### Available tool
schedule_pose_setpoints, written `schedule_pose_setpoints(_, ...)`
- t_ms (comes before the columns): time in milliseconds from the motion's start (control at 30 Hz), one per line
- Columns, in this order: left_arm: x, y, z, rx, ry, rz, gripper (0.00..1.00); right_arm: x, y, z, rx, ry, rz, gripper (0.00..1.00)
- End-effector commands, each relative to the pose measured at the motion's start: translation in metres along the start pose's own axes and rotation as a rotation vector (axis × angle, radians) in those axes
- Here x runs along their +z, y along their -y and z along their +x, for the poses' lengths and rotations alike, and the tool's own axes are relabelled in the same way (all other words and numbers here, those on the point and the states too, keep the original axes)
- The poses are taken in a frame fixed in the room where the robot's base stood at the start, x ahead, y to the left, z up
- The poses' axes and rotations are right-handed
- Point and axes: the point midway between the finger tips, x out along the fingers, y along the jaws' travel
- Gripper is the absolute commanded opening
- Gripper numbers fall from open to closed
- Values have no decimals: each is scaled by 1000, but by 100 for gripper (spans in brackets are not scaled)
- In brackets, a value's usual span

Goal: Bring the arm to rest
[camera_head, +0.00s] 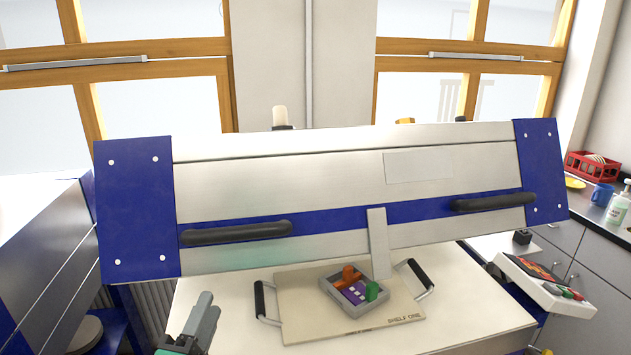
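My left gripper (207,308) is at the bottom left, its grey fingers pointing up beside the white bench top. It is clear of the shelf board and holds nothing that I can see. Its fingers overlap from this angle, so the gap between them cannot be judged. My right gripper is not in view.
The kiln lid (345,175), silver with blue ends and black handles, is raised across the middle. A control panel (543,287) stands at right.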

Motion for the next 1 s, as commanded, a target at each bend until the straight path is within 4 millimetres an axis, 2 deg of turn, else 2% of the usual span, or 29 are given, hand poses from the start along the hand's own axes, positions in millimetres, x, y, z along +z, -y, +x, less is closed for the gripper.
schedule_pose_setpoints(100,17,-60,-22,245,114,-250,32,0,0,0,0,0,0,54)
schedule_pose_setpoints(167,24,-93,-40,380,194,-391,32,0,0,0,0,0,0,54)
schedule_pose_setpoints(200,27,-114,-55,468,254,-482,32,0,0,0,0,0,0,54)
schedule_pose_setpoints(300,31,-160,-98,672,419,-688,32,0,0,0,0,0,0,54)
schedule_pose_setpoints(400,30,-192,-141,837,583,-845,32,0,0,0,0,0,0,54)
schedule_pose_setpoints(600,22,-227,-215,1068,873,-1037,32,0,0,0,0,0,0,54)
schedule_pose_setpoints(800,12,-240,-281,1239,1144,-1145,32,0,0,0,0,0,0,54)
schedule_pose_setpoints(1000,12,-295,-279,1249,1150,-1134,32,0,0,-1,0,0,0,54)
